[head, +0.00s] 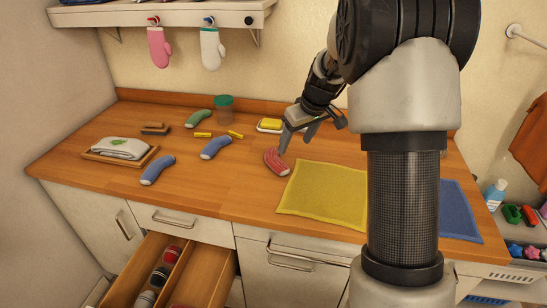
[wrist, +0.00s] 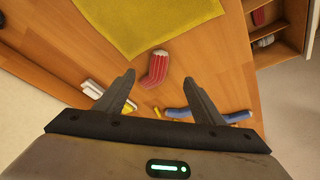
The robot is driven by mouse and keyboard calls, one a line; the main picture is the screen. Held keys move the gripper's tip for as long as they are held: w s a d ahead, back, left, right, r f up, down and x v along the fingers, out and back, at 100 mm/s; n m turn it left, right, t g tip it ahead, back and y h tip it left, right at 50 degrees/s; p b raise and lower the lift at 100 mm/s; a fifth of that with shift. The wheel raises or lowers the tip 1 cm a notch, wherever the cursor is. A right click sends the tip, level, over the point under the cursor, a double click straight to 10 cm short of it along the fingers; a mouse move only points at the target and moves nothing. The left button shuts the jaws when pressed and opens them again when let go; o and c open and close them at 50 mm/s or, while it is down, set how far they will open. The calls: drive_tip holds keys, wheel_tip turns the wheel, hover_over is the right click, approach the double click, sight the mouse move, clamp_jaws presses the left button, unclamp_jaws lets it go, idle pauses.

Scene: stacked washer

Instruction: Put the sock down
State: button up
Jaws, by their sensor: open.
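A red striped sock (head: 276,161) lies on the wooden counter, just left of the yellow cloth. In the wrist view the sock (wrist: 154,68) lies beyond my fingertips, near the edge of the yellow cloth (wrist: 140,22). My gripper (head: 297,138) is above the counter beside the sock, and in the head view one finger overlaps the sock's upper end. In the wrist view my gripper (wrist: 165,82) has its fingers spread apart with nothing between them. Two blue socks (head: 216,147) (head: 157,170) and a green sock (head: 197,118) also lie on the counter.
A blue cloth (head: 458,212) lies right of the yellow cloth (head: 325,193), partly behind my arm. A tray with a folded towel (head: 120,149) stands at left. The open drawer (head: 205,275) below holds rolled socks. The counter's front middle is clear.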

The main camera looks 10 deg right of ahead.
drive_tip(key=x, duration=0.9)
drive_tip(key=shift+w+a+f, duration=0.1)
drive_tip(key=shift+w+f, duration=0.05)
drive_tip(key=shift+f, duration=0.2)
drive_tip(key=shift+x, duration=2.7)
drive_tip(key=shift+w, duration=0.2)
drive_tip(key=c, duration=1.2)
wheel_tip(320, 180, up, 9)
drive_tip(key=s+a+r+m+h+p, duration=0.2)
drive_tip(key=s+m+p, duration=0.4)
drive_tip(key=s, duration=1.7)
drive_tip(key=n+b, duration=0.1)
drive_tip(key=b, duration=0.6)
hover_over(275, 168)
drive_tip(key=s, duration=0.1)
drive_tip(key=f, duration=0.1)
drive_tip(key=shift+t, duration=0.3)
wheel_tip(275, 168, down, 10)
drive_tip(key=shift+w+r, duration=0.1)
drive_tip(key=shift+r, duration=0.05)
